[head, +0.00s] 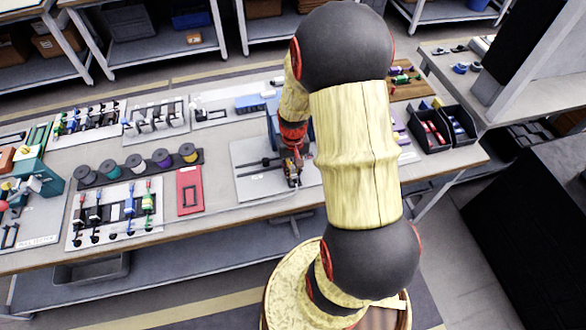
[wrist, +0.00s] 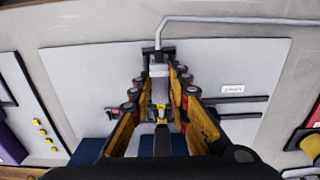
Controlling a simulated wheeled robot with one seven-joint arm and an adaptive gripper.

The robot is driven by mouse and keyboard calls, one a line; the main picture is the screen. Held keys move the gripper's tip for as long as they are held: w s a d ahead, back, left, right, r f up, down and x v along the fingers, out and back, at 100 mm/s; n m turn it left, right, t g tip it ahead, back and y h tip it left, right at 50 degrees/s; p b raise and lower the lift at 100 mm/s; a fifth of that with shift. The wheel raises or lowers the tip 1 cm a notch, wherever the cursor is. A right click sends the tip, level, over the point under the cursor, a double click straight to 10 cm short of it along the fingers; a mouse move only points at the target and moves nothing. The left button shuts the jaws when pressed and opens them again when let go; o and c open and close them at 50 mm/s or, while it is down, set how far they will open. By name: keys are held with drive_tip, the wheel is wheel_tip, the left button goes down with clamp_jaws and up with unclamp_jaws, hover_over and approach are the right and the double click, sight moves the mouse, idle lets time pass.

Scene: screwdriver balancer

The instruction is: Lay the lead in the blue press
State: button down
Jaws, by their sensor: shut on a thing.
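My gripper (wrist: 159,82) is shut on the pale grey end of the lead in the wrist view, with a finger on each side. The grey lead (wrist: 240,21) runs up from the fingertips, bends, and goes off to the right along the panel's edge. Blue parts (wrist: 92,149), perhaps of the blue press, show beside my gripper at the bottom of the wrist view. My arm and gripper hide most of them.
Two dark bars (wrist: 240,117) lie on the panel beside my gripper. A red plate (head: 189,191), a rack of spools (head: 137,164) and a board of screwdrivers (head: 115,213) stand to the left. Black bins (head: 430,128) stand to the right. My arm covers much of the right side.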

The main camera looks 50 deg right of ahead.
drive_tip(key=shift+f+b, duration=0.3)
drive_tip(key=shift+f, duration=0.35)
idle(0.6)
idle(0.3)
drive_tip(key=c, duration=1.7)
unclamp_jaws()
drive_tip(key=shift+o, duration=0.4)
wheel_tip(320, 180, up, 12)
